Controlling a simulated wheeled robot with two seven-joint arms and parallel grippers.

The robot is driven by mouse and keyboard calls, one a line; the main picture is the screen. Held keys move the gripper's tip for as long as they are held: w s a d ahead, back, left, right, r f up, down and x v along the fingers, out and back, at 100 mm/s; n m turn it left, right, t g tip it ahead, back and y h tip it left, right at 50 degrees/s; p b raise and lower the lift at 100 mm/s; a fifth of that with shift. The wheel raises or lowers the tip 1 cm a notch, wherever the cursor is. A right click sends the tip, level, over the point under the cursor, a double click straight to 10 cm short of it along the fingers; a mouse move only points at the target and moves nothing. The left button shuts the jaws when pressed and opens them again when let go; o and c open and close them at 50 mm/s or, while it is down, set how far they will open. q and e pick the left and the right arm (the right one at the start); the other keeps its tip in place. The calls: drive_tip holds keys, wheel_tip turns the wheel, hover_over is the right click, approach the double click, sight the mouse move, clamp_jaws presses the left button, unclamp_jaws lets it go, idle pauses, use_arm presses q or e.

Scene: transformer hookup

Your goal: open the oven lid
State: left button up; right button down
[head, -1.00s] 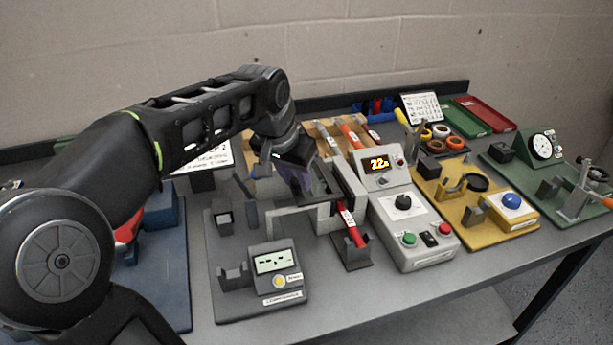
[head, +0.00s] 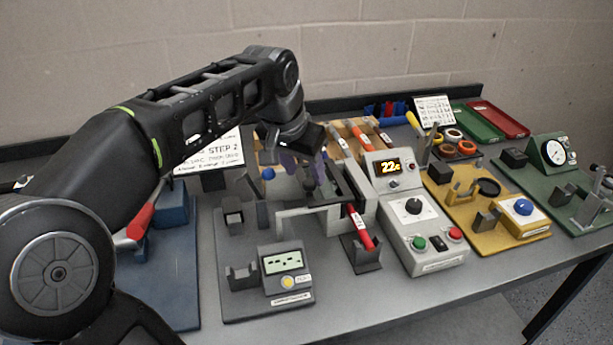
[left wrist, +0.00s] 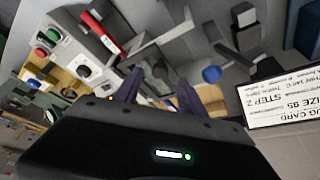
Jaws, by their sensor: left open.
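The oven is the light grey unit with a control box (head: 412,215) showing an orange 22 reading, a black knob and green and red buttons. Its box-shaped chamber (head: 362,205) stands just left of the controls, with a dark area at the top; I cannot tell how far the lid is open. My left gripper (head: 306,182) has purplish fingers and hangs beside the chamber's left side, partly hiding it. Contact with the lid cannot be told. My right gripper is not in view.
A red-handled tool (head: 359,226) stands in a dark holder in front of the chamber. A grey meter fixture (head: 286,262) is at front left. A step card (head: 212,155) stands behind. A yellow fixture plate (head: 475,205) lies right of the controls.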

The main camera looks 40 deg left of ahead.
use_arm(q)
drive_tip(key=v, duration=0.4)
drive_tip(key=shift+r, duration=0.2)
drive_tip(key=shift+c, duration=0.7)
drive_tip(key=w+p, duration=0.1)
drive_tip(key=w+a+p, duration=0.1)
drive_tip(key=w+g+p, duration=0.1)
drive_tip(key=shift+w+a+r+h, duration=0.15)
drive_tip(key=shift+a+r+h, duration=0.15)
drive_tip(key=shift+r, duration=0.05)
drive_tip(key=c, duration=0.5)
drive_tip(key=w+m, duration=0.1)
drive_tip(key=w+r+m+h, duration=0.1)
drive_tip(key=shift+d+m+p, duration=0.15)
drive_tip(key=shift+m+p, duration=0.15)
drive_tip(key=shift+c, duration=0.6)
drive_tip(key=r+m, duration=0.1)
drive_tip(key=w+d+m, duration=0.1)
drive_tip(key=m, duration=0.1)
drive_tip(key=shift+d+r+h, duration=0.25)
drive_tip(key=shift+r+h, duration=0.1)
drive_tip(key=shift+h, duration=0.05)
drive_tip(key=shift+c, duration=1.4)
drive_tip(key=shift+s+d+m, duration=0.15)
drive_tip(key=shift+m, duration=0.65)
clamp_jaws()
